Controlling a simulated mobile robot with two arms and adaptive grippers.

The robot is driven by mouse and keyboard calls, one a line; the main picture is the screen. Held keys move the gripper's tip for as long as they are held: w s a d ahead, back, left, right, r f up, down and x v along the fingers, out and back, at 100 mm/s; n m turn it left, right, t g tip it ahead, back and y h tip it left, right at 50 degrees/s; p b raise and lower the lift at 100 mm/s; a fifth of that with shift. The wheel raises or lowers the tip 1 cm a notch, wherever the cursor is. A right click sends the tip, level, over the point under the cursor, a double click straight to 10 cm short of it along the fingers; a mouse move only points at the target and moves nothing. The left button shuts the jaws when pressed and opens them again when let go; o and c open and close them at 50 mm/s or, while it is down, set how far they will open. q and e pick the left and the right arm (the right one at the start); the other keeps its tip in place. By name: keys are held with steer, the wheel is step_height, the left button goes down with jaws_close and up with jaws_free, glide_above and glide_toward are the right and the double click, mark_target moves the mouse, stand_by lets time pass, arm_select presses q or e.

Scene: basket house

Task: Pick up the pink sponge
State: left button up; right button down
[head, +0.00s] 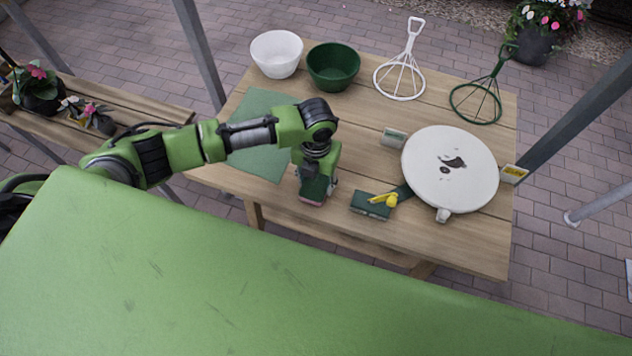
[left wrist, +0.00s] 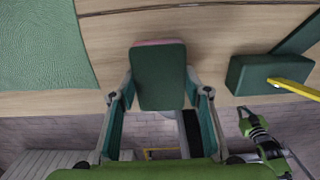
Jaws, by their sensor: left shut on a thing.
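The pink sponge (head: 312,198) lies at the near edge of the wooden table, its top dark green and its lower edge pink. In the left wrist view the same sponge (left wrist: 160,78) sits between the two fingers, green face up, with a pink strip at its far end. My left gripper (head: 317,187) points down over it and is shut on it. The fingertips (left wrist: 160,95) are at its two sides. The sponge's underside is hidden, so I cannot tell whether it touches the table. My right gripper (left wrist: 248,122) shows small and dark at the lower right of the wrist view.
A dark green block (head: 367,206) with a yellow item (head: 384,200) lies to the right. Beyond it stands a round white stained disc (head: 450,185). A green mat (head: 262,160) lies left. Bowls (head: 277,52) (head: 333,66) and wire stands (head: 401,82) (head: 477,102) line the back.

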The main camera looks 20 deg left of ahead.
mark_target(316, 184)
arm_select(q)
steer(key=shift+w+r, duration=0.1)
steer(key=shift+r, duration=0.15)
steer(key=r, duration=0.1)
steer(key=r+b, duration=0.1)
steer(key=shift+s+r+b, duration=0.2)
steer(key=shift+r+b, duration=0.1)
steer(key=s+r, duration=0.2)
steer(key=s+r+b, duration=0.1)
steer(key=s+r, duration=0.1)
steer(key=r, duration=0.1)
steer(key=shift+s+d, duration=0.1)
steer(key=shift+s, duration=0.05)
steer(key=s+r+b, duration=0.1)
steer(key=s+r, duration=0.3)
steer(key=s, duration=0.5)
steer(key=shift+s+d+r, duration=0.2)
steer(key=shift+r, duration=0.1)
steer(key=shift+c, duration=1.4)
